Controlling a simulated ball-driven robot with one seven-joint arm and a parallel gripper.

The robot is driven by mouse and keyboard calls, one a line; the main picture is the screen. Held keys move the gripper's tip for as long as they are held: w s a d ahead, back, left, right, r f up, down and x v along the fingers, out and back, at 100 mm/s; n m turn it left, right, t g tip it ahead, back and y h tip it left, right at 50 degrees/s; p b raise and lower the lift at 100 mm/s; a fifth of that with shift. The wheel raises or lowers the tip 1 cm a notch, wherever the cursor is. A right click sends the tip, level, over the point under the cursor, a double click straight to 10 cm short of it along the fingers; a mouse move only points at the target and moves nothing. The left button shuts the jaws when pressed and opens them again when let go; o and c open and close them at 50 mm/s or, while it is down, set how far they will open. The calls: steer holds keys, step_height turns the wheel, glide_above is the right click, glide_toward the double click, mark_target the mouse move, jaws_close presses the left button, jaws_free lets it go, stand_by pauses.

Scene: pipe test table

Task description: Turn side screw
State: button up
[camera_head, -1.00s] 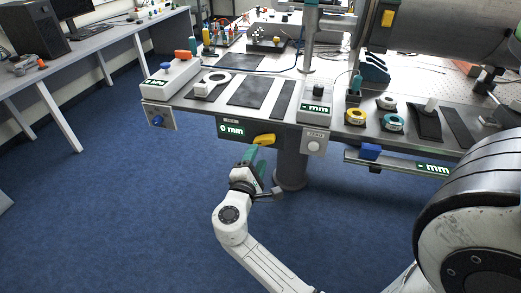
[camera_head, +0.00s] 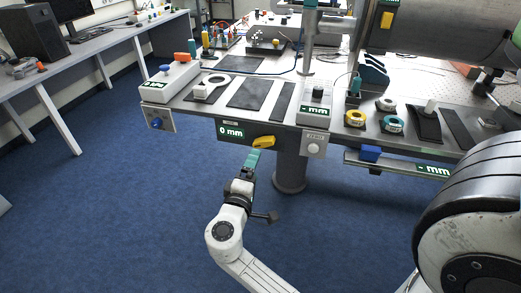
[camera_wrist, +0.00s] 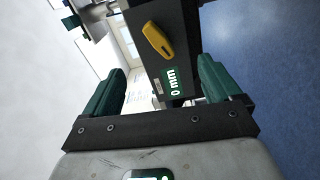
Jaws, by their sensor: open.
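A yellow knob (camera_head: 263,142) sits on the dark front panel of the table, beside a green display reading 0 mm (camera_head: 230,131). A blue knob (camera_head: 157,122) is on a plate at the left, and a pale round knob (camera_head: 313,149) on a plate to the right. I cannot tell which is the side screw. My gripper (camera_head: 253,160) is just below the yellow knob, apart from it. In the wrist view the yellow knob (camera_wrist: 158,40) shows tilted beyond and between the open fingers of my gripper (camera_wrist: 161,70), with nothing held.
The test table (camera_head: 275,117) carries pads, devices and yellow and teal rings. A thick table leg (camera_head: 290,168) stands behind and to the right of my gripper. A blue slider block (camera_head: 370,153) is on a rail at the right. The blue floor is clear to the left.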

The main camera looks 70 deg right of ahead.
mark_target(263, 145)
steer(key=shift+o, duration=0.7)
steer(key=m, duration=0.4)
steer(key=shift+d+m, duration=0.1)
steer(key=shift+m, duration=0.3)
steer(key=d+m, duration=0.2)
steer(key=d, duration=0.1)
steer(key=d+m+p, duration=0.1)
steer(key=d+m, duration=0.2)
steer(key=d, duration=0.1)
steer(key=d+m, duration=0.2)
steer(key=d, duration=0.2)
steer(key=shift+w, duration=0.4)
